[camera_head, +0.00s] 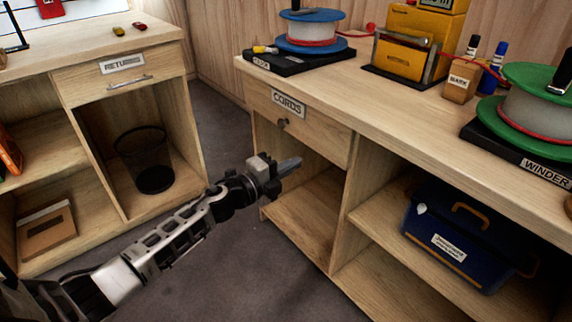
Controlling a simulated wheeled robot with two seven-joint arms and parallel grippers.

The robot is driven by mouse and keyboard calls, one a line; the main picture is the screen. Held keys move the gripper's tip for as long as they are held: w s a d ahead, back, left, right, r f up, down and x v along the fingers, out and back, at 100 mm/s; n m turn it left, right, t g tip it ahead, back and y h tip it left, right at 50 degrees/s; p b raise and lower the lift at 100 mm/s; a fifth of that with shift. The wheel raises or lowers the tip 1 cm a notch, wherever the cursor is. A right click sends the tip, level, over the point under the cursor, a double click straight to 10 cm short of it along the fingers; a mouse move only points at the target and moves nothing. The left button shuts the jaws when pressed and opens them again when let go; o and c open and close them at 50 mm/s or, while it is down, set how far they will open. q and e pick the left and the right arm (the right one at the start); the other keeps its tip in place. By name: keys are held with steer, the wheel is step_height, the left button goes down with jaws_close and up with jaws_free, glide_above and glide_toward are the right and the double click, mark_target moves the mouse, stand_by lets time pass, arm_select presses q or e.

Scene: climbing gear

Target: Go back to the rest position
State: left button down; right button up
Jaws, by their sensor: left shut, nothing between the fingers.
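My left gripper (287,167) is at the end of my left arm, which comes in from the lower left. Its fingers are shut with nothing between them. It hangs in the air in front of the right-hand bench, below and a little left of the CORDS drawer (315,136), apart from the drawer's round knob (283,123). The drawer looks closed. My right gripper is not in this view.
The right bench (410,98) carries a blue-and-red spool (306,30), a yellow device (408,50), a MARK holder (461,80) and a green spool (540,105) on the WINDER base. A blue toolbox (465,235) sits below. Left stands the RETURNS bench (90,45) with a wire bin (146,160). Floor (225,120) between them is clear.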

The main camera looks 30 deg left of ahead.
arm_select(q)
steer(key=s+d+f+n+g+y+p, duration=0.1)
steer(key=s+d+n+p, duration=0.4)
steer(key=s+n, duration=0.5)
steer(key=s+d+n+g+y+p, duration=0.3)
steer(key=s+n, duration=0.7)
steer(key=s, duration=0.7)
steer(key=d+g+p, duration=0.1)
steer(key=d+p, duration=0.1)
steer(key=d, duration=0.1)
steer(key=shift+f+n+g, duration=0.3)
steer(key=shift+f+n, duration=0.1)
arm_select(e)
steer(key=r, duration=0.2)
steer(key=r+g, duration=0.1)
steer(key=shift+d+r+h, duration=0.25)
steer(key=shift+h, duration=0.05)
arm_select(q)
steer(key=shift+s, duration=0.1)
